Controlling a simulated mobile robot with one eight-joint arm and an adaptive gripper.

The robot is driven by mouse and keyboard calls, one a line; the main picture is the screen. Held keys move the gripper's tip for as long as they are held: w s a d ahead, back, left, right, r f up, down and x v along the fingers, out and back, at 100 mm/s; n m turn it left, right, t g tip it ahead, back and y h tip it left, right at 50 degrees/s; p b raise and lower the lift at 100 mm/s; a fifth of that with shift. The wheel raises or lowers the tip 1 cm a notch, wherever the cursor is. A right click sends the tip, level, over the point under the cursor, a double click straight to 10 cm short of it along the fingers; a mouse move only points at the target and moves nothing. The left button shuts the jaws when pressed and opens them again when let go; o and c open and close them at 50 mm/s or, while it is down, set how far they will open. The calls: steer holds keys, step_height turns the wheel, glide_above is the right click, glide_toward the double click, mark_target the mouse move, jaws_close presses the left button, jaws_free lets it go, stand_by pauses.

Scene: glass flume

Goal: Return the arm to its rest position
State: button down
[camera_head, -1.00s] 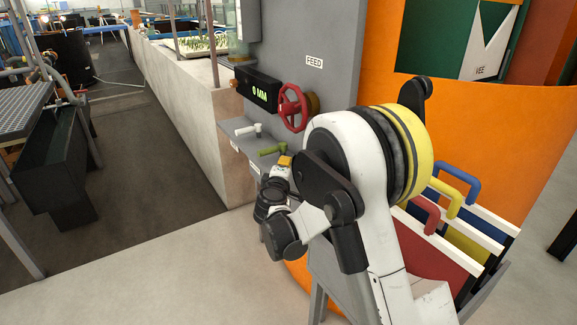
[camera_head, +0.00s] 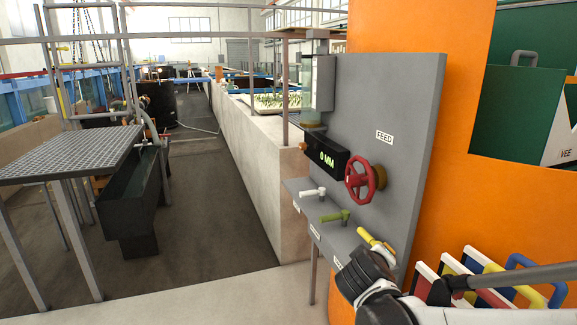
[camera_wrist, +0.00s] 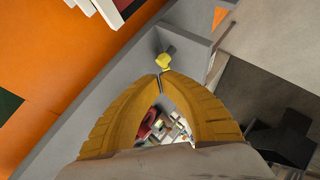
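My arm shows at the lower right of the head view, with the black wrist end (camera_head: 366,274) close to the front end of the grey feed panel's ledge. In the wrist view the two yellow fingers of my gripper (camera_wrist: 160,78) meet at their tips, with nothing seen held between them. A small yellow knob (camera_wrist: 165,62) lies just beyond the tips; I cannot tell whether they touch it. In the head view a yellow handle-like piece (camera_head: 375,241) shows just above my wrist, and my fingers cannot be told apart there.
The grey feed panel (camera_head: 382,95) carries a red handwheel (camera_head: 365,182), a display reading 0 MM (camera_head: 327,158), a white lever (camera_head: 313,193) and a green lever (camera_head: 335,216). An orange wall (camera_head: 440,130) and coloured handled boards (camera_head: 490,270) stand right.

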steer(key=s+a+m+g+y, duration=0.1)
steer(key=s+m+y, duration=0.1)
steer(key=s, duration=0.9)
steer(key=s+a+f+m+g+y, duration=0.1)
steer(key=s+a+m+g+y, duration=0.1)
steer(key=s, duration=1)
steer(key=shift+a+f+m+g+y, duration=0.2)
steer(key=shift+m+g+y, duration=0.1)
steer(key=shift+m+y, duration=0.55)
